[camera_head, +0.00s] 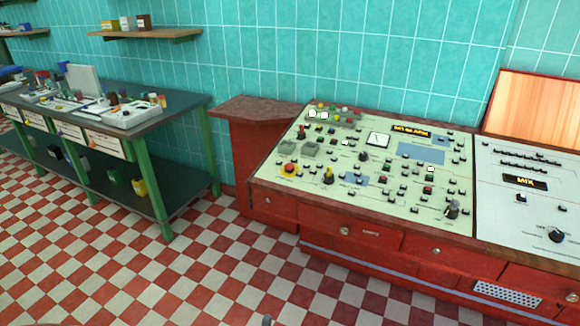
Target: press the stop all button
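A pale green control panel (340,181) slopes on top of a red cabinet, right of the middle. A red round button on a yellow base (289,168) sits near its front left corner and looks like a stop button. I cannot read a label on it. A yellow knob or lever (328,175) stands just right of it. Smaller red buttons (428,190) lie farther right on the panel. Neither of my grippers shows clearly. A small grey tip (267,320) pokes in at the bottom edge, and I cannot tell what it is.
A white panel (530,190) with a MIX display adjoins on the right. A red side counter (262,108) stands left of the panel. A green-legged workbench (150,116) with trays stands at the left. The checkered floor (200,270) in front is clear.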

